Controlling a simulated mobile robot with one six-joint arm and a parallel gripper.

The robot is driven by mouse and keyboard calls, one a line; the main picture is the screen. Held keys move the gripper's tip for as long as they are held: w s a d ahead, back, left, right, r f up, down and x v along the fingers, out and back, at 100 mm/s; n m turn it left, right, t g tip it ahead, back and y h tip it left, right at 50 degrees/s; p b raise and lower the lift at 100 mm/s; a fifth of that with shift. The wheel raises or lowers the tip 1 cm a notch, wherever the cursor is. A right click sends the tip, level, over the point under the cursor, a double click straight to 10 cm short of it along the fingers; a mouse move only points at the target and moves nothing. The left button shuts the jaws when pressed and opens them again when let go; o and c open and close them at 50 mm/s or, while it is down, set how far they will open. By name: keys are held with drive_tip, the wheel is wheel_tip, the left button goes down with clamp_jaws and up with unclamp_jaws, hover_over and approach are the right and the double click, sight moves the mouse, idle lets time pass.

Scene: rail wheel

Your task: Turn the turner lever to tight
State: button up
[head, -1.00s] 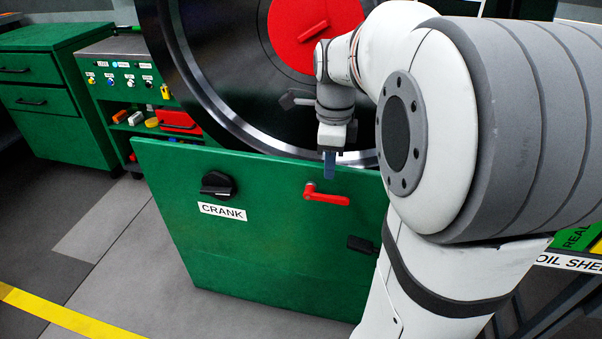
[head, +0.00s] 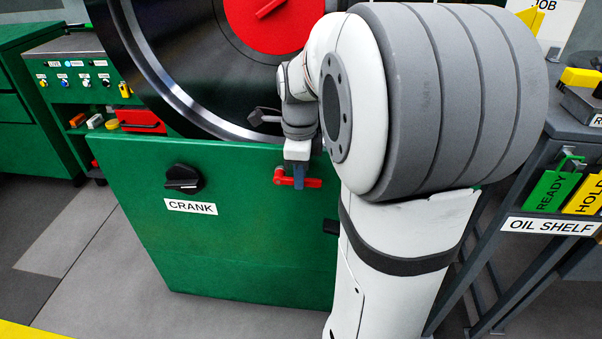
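A red lever (head: 313,183) sits on the front of a green cabinet (head: 240,240), its handle lying nearly level and pointing right from its hub. I take it as the turner lever; no "tight" mark is readable. My gripper (head: 298,176) points down at the lever. Its blue fingertip overlaps the handle near the middle and hides part of it. Whether it touches or grips the handle cannot be told. My arm covers the cabinet's right side.
A black knob (head: 183,179) above a CRANK label is left of the lever. A big dark wheel with a red hub (head: 275,20) stands behind the cabinet. At right is the oil shelf (head: 548,226) with READY and HOLD tags. Grey floor is open at front left.

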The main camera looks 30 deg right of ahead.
sight(306, 179)
clamp_jaws()
idle(0.3)
drive_tip(key=shift+s+d+f+t+y, duration=0.1)
drive_tip(key=shift+f+t+y, duration=0.25)
drive_tip(key=shift+y, duration=0.35)
unclamp_jaws()
drive_tip(key=shift+s+d+r+p, duration=0.15)
drive_tip(key=shift+r+p, duration=0.5)
drive_tip(key=shift+r, duration=0.65)
drive_tip(key=shift+s+d+r+p, duration=0.1)
drive_tip(key=shift+r+p, duration=0.5)
drive_tip(key=shift+r, duration=0.7)
drive_tip(key=shift+s+d+r+p, duration=0.15)
drive_tip(key=shift+r+p, duration=0.5)
drive_tip(key=shift+r, duration=0.65)
